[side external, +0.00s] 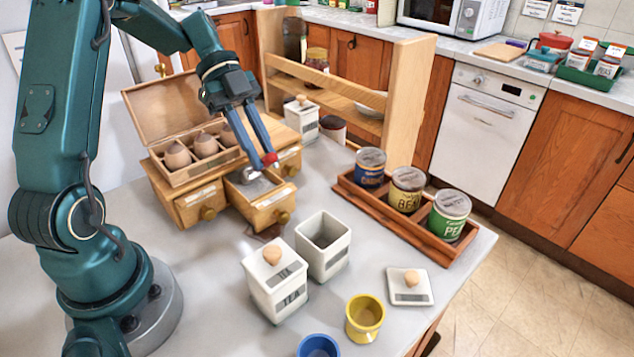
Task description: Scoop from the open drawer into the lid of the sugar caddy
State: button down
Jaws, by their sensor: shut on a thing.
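My gripper (262,163) is over the open drawer (268,205) of the small wooden chest. It is shut on a scoop, whose red handle end (270,158) shows at the fingertips. The grey metal scoop bowl (249,176) is down inside the drawer; its contents are too small to make out. A square white lid (411,287) with a wooden knob lies knob up on the table at right. An open white caddy (323,246) without a lid stands left of it, its label unreadable. A lidded caddy marked TEA (275,280) stands beside that one.
A wooden tray (345,189) holds three tins. A yellow cup (365,319) and a blue cup (318,346) stand at the front. An open wooden box (180,140) sits on the chest. Another lidded caddy (301,117) and a wooden shelf (402,100) are behind.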

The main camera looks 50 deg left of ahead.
aim_at(278, 166)
jog(key=shift+d+r+y, duration=0.85)
jog(key=shift+d+y, duration=0.1)
jog(key=shift+y, duration=0.25)
jog(key=shift+d+r+y, duration=0.3)
jog(key=shift+d+y, duration=0.3)
jog(key=shift+y, duration=0.45)
jog(key=shift+d+r+y, duration=0.3)
jog(key=shift+d+y, duration=0.3)
jog(key=shift+y, duration=0.45)
